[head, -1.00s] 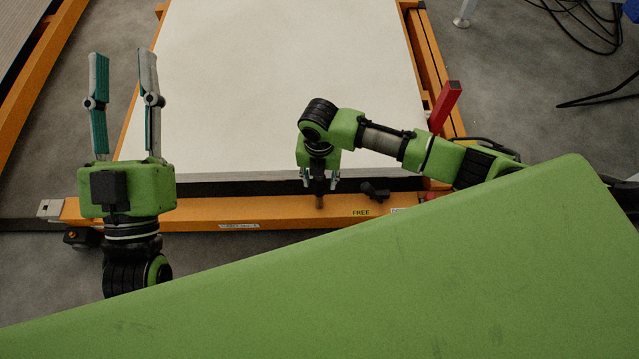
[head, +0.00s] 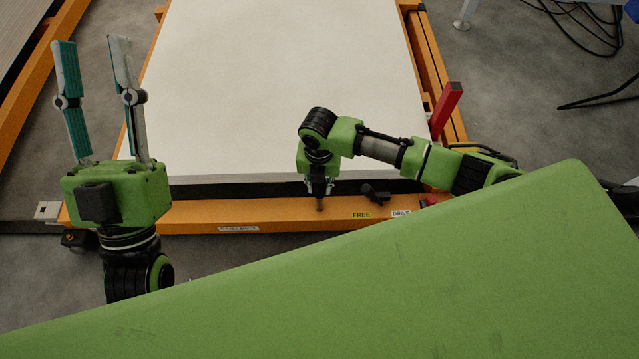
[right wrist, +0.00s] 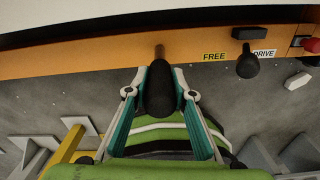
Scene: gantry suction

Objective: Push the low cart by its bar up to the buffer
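The low cart has an orange frame, with its front beam (head: 285,214) across the head view and a large pale slab (head: 290,80) on top. A black grip (right wrist: 159,92) on a short brown rod stands out from this beam. My right gripper (head: 320,188) is at the beam's middle; in the right wrist view its fingers (right wrist: 160,76) lie against both sides of the black grip, shut on it. My left gripper (head: 90,42) is open and empty, fingers pointing up the picture, left of the slab. I cannot make out a buffer.
A black lever knob (right wrist: 247,66) sits by the FREE and DRIVE labels, right of the grip. A red post (head: 446,108) stands at the cart's right side. Another orange frame (head: 36,85) is at far left. Cables (head: 590,30) lie on the floor at top right.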

